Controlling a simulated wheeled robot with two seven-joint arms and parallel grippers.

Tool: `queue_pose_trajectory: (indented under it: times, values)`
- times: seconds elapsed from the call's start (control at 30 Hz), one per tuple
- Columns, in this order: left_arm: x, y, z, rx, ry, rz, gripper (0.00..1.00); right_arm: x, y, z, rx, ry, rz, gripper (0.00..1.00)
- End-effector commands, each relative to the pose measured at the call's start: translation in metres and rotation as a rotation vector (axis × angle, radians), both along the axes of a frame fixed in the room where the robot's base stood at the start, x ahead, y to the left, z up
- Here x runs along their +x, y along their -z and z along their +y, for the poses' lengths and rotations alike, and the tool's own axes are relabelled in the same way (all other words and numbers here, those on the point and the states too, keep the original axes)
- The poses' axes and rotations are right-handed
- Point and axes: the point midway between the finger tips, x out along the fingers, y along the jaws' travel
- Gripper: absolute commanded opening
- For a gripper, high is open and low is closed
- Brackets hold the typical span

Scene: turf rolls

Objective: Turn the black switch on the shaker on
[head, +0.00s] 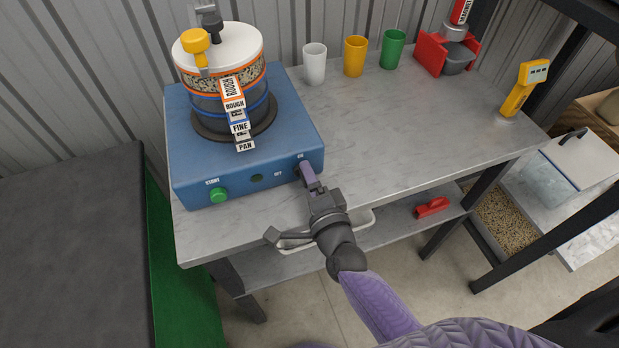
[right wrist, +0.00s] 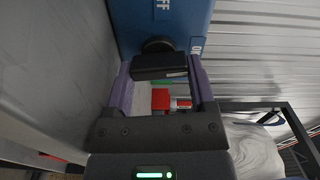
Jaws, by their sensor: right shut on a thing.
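The shaker (head: 245,170) is a blue box on the left part of the table, with a stack of sieves on top. Its front has a green START button (head: 219,195) and OFF and ON labels. My right gripper (head: 306,170) is at the right end of this front, by the ON label, and hides the switch in the head view. In the right wrist view, the black switch (right wrist: 160,67) sits between the purple fingers of my right gripper (right wrist: 161,75), which is shut on it. The switch's lever points toward the gripper, and the ON label is to its right. My left gripper is not in view.
White (head: 315,63), yellow (head: 354,56) and green (head: 393,49) cups stand along the back of the table (head: 400,125). A red holder (head: 432,52) and a yellow handheld device (head: 524,88) are further right. A red object (head: 432,208) and a white tray lie on the lower shelf.

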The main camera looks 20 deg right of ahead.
Motion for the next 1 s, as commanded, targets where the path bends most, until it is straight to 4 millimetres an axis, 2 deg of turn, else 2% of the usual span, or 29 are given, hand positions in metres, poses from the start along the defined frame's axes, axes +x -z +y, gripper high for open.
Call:
queue_pose_trajectory:
  times: [0.33, 0.87, 0.9, 1.0]
  values:
    - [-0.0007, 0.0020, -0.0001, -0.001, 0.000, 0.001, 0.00, -0.0002, 0.0014, -0.0003, 0.121, -0.001, 0.005, 0.12]
    - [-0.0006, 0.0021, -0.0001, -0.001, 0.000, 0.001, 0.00, -0.0003, 0.0015, -0.0002, 0.144, 0.000, 0.007, 0.12]
    - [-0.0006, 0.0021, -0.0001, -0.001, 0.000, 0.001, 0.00, -0.0003, 0.0015, -0.0002, 0.143, 0.000, 0.007, 0.75]
    - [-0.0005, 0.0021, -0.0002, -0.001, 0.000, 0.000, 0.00, -0.0002, 0.0014, -0.0002, 0.143, 0.000, 0.007, 0.96]
